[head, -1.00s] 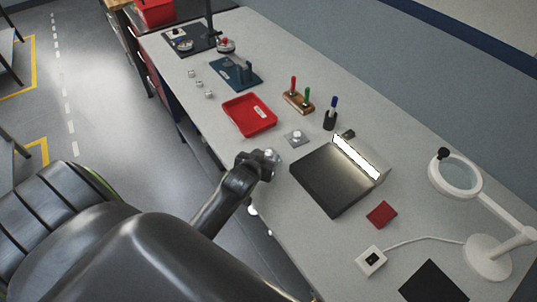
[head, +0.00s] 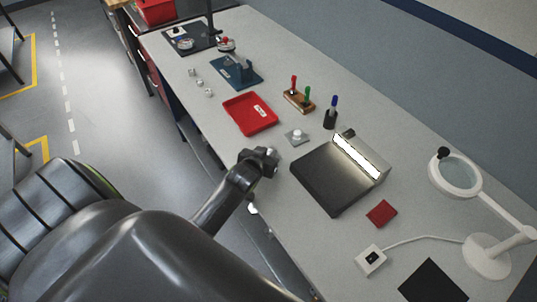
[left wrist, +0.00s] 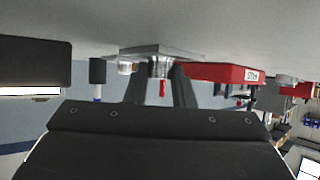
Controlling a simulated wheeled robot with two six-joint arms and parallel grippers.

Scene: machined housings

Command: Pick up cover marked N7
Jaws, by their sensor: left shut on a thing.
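My left gripper (head: 268,157) is over the near edge of the workbench, left of the dark panel. In the left wrist view its dark fingers (left wrist: 160,78) are closed around a small grey metal piece (left wrist: 159,68). Its marking does not show, so I cannot tell whether it is N7. A silver square plate with a round knob (head: 296,136) lies on the bench beyond the gripper. Several small silver pieces (head: 200,83) lie farther left on the bench; their markings are too small to read. My right gripper is not in view.
A red tray (head: 238,118) with a white label lies beyond the gripper. A dark panel with a lit strip (head: 325,180), a wooden tool stand (head: 298,101), a pen holder (head: 330,120) and a magnifier lamp (head: 487,258) stand on the bench. Floor is open at left.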

